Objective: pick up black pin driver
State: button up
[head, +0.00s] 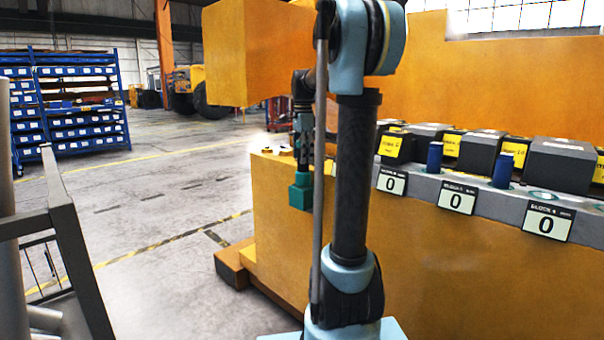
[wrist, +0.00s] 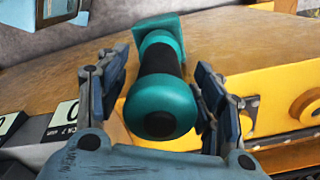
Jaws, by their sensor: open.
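The pin driver (wrist: 157,66) is a teal tool with a black middle band, a round teal near end and a square teal far end. In the wrist view it lies between the two fingers of my gripper (wrist: 159,70), which are open with a gap visible on the right side. In the head view my gripper (head: 303,150) points down beside the orange casting. The teal square end (head: 300,195) shows just below it. What bears the driver is hidden, and I cannot tell whether any finger touches it.
A large orange casting (head: 440,270) with a grey ledge carries black boxes (head: 481,152), two blue cylinders (head: 434,157) and several "0" plates (head: 456,198). A grey metal frame (head: 75,250) stands at left. Open floor (head: 170,200) lies between it and the casting.

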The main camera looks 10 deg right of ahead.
grip_shut()
dwell(0.4)
notch_tip(320, 180, up, 20)
dwell(1.1)
